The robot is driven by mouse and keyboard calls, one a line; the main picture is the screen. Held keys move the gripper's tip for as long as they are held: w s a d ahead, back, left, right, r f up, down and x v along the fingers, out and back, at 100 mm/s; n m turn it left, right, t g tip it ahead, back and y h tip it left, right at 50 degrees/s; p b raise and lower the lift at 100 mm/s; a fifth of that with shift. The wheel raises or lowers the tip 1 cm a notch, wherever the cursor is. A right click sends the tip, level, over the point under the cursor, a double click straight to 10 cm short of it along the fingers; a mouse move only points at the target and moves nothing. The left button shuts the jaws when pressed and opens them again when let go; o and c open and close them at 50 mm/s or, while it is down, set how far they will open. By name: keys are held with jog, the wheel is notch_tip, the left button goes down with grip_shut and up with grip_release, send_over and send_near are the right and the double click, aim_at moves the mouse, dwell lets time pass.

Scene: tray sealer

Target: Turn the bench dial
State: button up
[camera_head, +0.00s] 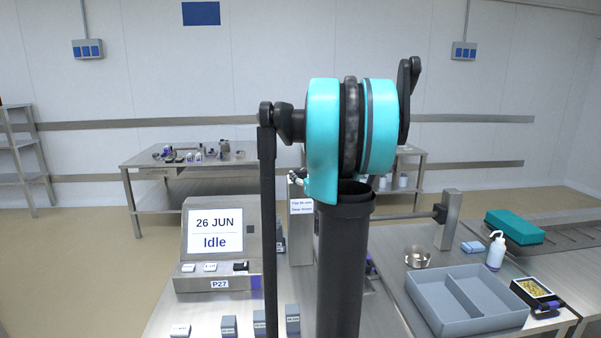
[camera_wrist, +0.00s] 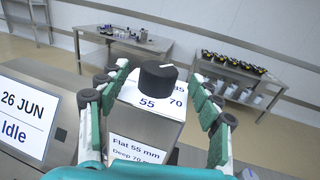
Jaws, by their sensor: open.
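The bench dial is a black round knob (camera_wrist: 157,77) on top of a metal post (camera_wrist: 146,115). The numbers 55 and 70 are printed beside it, and a third number is partly hidden. A small light mark shows on the knob's top. A label below reads "Flat 55 mm" and "Deep 70", the rest cut off. In the head view the post (camera_head: 301,245) shows, but my arm hides the knob.
A display (camera_head: 212,232) left of the post reads "26 JUN" and "Idle". Several small labelled blocks (camera_head: 292,318) stand on the bench in front. On the right are a grey divided tray (camera_head: 428,312), a white bottle (camera_head: 496,252) and a metal bowl (camera_head: 417,258).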

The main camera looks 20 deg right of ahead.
jog(key=shift+w+d, duration=0.1)
jog(key=shift+w, duration=2.1)
jog(key=c, duration=1.2)
